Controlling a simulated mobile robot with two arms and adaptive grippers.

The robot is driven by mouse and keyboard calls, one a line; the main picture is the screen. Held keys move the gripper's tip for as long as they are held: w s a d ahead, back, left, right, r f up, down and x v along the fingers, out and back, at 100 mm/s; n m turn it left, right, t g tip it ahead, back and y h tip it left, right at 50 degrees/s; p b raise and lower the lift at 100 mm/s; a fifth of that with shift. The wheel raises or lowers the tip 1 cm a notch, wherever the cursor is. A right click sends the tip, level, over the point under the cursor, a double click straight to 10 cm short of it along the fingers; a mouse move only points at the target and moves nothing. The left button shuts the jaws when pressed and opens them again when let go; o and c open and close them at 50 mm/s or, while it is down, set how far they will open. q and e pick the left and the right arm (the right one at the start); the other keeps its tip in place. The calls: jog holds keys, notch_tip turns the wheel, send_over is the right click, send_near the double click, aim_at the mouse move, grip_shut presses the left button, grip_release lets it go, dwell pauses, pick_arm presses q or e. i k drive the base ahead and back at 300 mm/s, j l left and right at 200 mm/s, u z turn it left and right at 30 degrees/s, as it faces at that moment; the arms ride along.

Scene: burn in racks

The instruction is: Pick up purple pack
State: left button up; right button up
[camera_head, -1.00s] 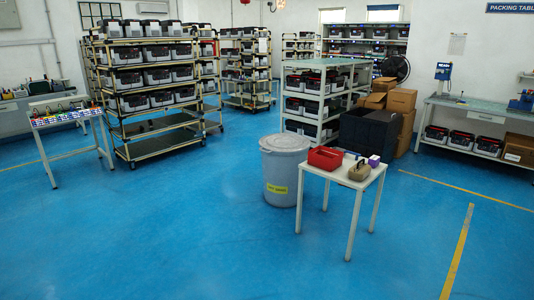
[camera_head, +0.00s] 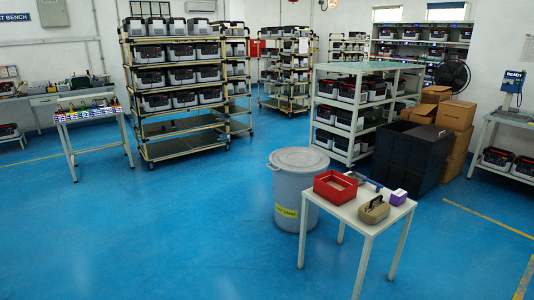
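The purple pack (camera_head: 398,197) is a small box with a purple body and a pale top. It stands near the back right edge of the small white table (camera_head: 343,210). On the same table are a red open box (camera_head: 335,187) at the left, a beige handled item (camera_head: 373,210) at the front and a dark tool with a blue part (camera_head: 365,180) behind them. Neither of my grippers shows in the head view.
A grey lidded bin (camera_head: 298,180) stands just left of the table. A black crate (camera_head: 411,155) and cardboard boxes (camera_head: 455,116) are behind it. Racks of units (camera_head: 172,85) line the back. Blue floor (camera_head: 180,235) is clear at the front and left.

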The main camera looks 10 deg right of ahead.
aim_at(398, 198)
jog(key=i+l+u, duration=0.1)
jog(key=l, duration=0.45)
jog(key=i+l+u, duration=0.15)
jog(key=l, duration=0.4)
jog(key=i+l+u, duration=0.1)
jog(key=l, duration=0.5)
jog(key=i+l+u, duration=0.1)
jog(key=l, duration=0.45)
